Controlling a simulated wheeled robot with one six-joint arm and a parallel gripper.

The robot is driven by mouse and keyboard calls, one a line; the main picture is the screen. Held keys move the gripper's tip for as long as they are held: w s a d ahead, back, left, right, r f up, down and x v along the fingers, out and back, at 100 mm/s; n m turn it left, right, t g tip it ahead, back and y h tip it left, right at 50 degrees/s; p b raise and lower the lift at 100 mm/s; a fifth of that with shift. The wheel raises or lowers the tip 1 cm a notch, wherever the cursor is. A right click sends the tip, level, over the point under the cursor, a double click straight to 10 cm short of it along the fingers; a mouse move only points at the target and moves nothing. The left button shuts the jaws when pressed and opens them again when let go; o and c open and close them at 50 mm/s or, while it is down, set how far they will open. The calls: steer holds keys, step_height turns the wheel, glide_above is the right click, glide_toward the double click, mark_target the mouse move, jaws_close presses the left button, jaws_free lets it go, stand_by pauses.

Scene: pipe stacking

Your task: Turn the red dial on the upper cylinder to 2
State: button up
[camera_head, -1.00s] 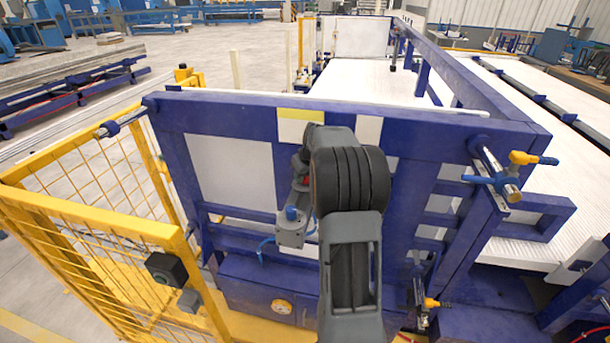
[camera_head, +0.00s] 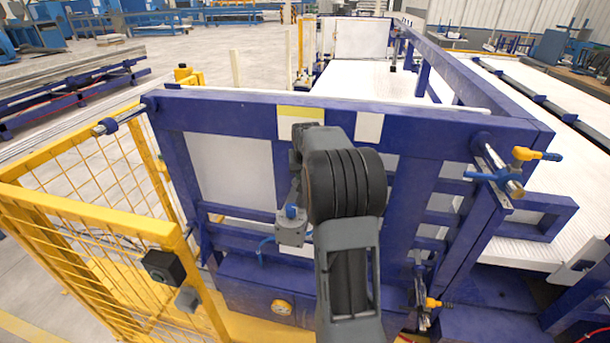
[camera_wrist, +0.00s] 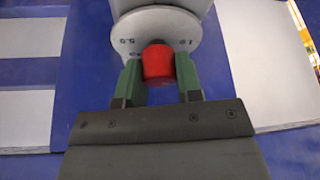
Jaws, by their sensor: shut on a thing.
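The red dial (camera_wrist: 158,68) shows in the middle of the wrist view, on a round pale scale plate (camera_wrist: 181,24). The plate carries small dark markings, partly legible and seen upside down or tilted, so I cannot read the setting. The upper cylinder (camera_wrist: 190,4) is a light grey body behind the plate, cut off by the top edge. My gripper (camera_wrist: 157,62) has its green fingers on either side of the dial and is shut on it. In the head view my arm hides the dial and the gripper tips.
A blue frame (camera_head: 230,107) with white panels stands before me. A grey unit with a blue knob (camera_head: 291,211) hangs left of my arm.

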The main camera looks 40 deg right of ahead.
steer(key=shift+m+g+h+b, duration=0.5)
steer(key=shift+m+h+b, duration=0.25)
steer(key=shift+m, duration=1.35)
steer(key=o, duration=0.9)
steer(key=shift+o, duration=0.2)
steer(key=b+v, duration=0.1)
steer(key=v, duration=1.3)
steer(key=shift+b, duration=0.35)
steer(key=shift+f, duration=0.1)
steer(key=s+a+f+n+t+y, duration=0.1)
steer(key=s+a+n, duration=0.1)
steer(key=s+a, duration=0.3)
steer(key=s+a+f+n+y, duration=0.1)
steer(key=s+a+f+n, duration=0.15)
steer(key=a, duration=0.45)
steer(key=s+a+f+n+y, duration=0.1)
steer(key=s+a+f+n, duration=0.5)
steer(key=s+a+f, duration=0.3)
steer(key=s, duration=0.4)
steer(key=shift+a+f+t+y, duration=0.15)
steer(key=shift+f+t+y, duration=0.1)
steer(key=shift+t+y, duration=0.1)
